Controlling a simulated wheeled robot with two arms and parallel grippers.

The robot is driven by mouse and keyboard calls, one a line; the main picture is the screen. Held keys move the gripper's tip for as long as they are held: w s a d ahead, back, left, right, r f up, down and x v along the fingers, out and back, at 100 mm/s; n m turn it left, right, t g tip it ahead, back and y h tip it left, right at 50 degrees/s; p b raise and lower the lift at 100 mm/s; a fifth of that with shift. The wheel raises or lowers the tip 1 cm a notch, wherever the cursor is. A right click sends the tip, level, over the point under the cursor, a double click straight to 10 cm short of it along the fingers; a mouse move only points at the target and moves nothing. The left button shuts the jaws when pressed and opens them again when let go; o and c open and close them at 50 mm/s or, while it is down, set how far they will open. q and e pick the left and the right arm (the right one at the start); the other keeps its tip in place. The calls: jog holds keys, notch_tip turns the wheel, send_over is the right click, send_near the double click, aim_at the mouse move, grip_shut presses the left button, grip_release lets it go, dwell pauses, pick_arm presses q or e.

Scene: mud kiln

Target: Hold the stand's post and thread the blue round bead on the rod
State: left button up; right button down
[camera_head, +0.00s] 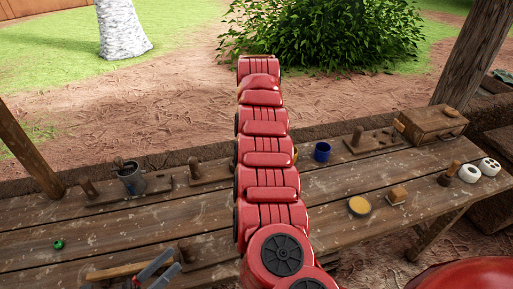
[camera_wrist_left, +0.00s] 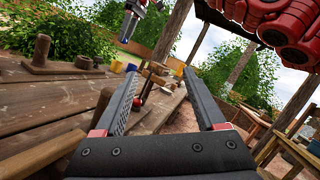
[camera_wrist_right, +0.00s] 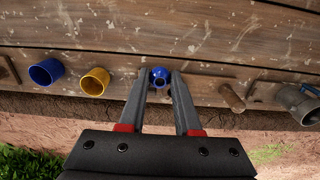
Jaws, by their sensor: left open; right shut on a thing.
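The blue round bead (camera_wrist_right: 159,76) is held between the fingertips of my right gripper (camera_wrist_right: 159,80) in the right wrist view, its hole visible. My right arm hides that gripper in the head view. My left gripper (camera_head: 158,271) is at the bottom of the head view. Its fingers (camera_wrist_left: 162,74) are spread, with nothing gripped between them. A dark wooden post (camera_wrist_left: 103,101) stands just left of its left finger in the left wrist view. A light wooden bar (camera_head: 113,270) lies beside the left gripper in the head view. I cannot tell whether it is the stand's rod.
Wooden pegs on bases (camera_head: 196,172), a grey mug (camera_head: 131,180) and a blue cup (camera_head: 322,152) line the table's far edge. A yellow cup (camera_wrist_right: 95,82) sits beside the blue one. A green bead (camera_head: 58,244) lies at left. A wooden box (camera_head: 432,124) stands at right.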

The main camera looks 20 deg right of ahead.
aim_at(185, 250)
pick_arm(q)
jog(key=a+f+m+y, duration=0.1)
jog(key=f+y, duration=0.1)
jog(key=w+a+f+m+y, duration=0.1)
jog(key=f, duration=0.1)
jog(key=a+f+m+y, duration=0.2)
jog(key=f, duration=0.1)
jog(key=shift+w+a+y, duration=0.1)
jog(key=shift+w+y, duration=0.15)
jog(key=shift+y, duration=0.05)
jog(key=shift+w+f, duration=0.1)
jog(key=shift+f, duration=0.05)
jog(key=x, duration=0.9)
jog(key=shift+w, duration=0.15)
jog(key=shift+c, duration=0.3)
grip_shut()
pick_arm(e)
jog(key=shift+r, duration=0.1)
jog(key=shift+r, duration=1.9)
